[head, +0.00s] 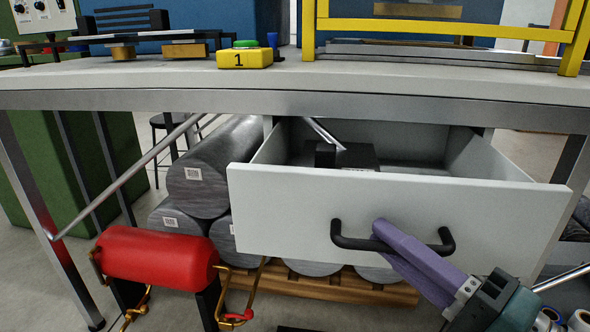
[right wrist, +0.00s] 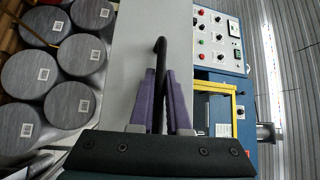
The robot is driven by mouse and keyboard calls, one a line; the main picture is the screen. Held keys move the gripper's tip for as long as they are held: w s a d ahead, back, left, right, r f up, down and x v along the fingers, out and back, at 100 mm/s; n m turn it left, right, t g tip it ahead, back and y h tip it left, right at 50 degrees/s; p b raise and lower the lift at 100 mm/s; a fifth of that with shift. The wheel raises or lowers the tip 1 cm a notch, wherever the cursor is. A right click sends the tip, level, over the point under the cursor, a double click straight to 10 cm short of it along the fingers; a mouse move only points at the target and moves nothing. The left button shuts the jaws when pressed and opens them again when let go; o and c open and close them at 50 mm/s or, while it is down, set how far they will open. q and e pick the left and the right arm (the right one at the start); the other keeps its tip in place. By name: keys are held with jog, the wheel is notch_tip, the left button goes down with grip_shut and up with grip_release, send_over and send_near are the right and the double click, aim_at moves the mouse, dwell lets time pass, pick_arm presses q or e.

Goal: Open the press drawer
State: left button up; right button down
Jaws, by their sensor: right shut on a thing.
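The press drawer (head: 290,208) is a light grey drawer under the table, and it stands pulled out with its inside showing. A black bar handle (head: 350,242) is on its front. My right gripper (head: 384,232) has purple fingers and is shut on the handle near its middle. In the right wrist view the purple fingers (right wrist: 160,95) close around the dark handle (right wrist: 160,50) against the pale drawer front (right wrist: 135,60). A black object (head: 347,156) lies inside the drawer. My left gripper is not in view.
Grey rolls (head: 205,185) are stacked on a wooden pallet (head: 345,287) below. A red cylinder (head: 158,257) stands at the front left.

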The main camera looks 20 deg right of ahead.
jog(key=shift+s+a+p, duration=0.2)
jog(key=shift+s+a, duration=0.25)
jog(key=shift+s, duration=0.3)
jog(key=shift+s+a+p, duration=0.25)
jog(key=shift+s+a, duration=0.25)
jog(key=shift+s, duration=0.3)
jog(key=shift+s+a+p, duration=0.2)
jog(key=shift+s+a, duration=0.25)
jog(key=shift+s, duration=0.3)
jog(key=c, duration=0.9)
grip_release()
jog(key=v, duration=1)
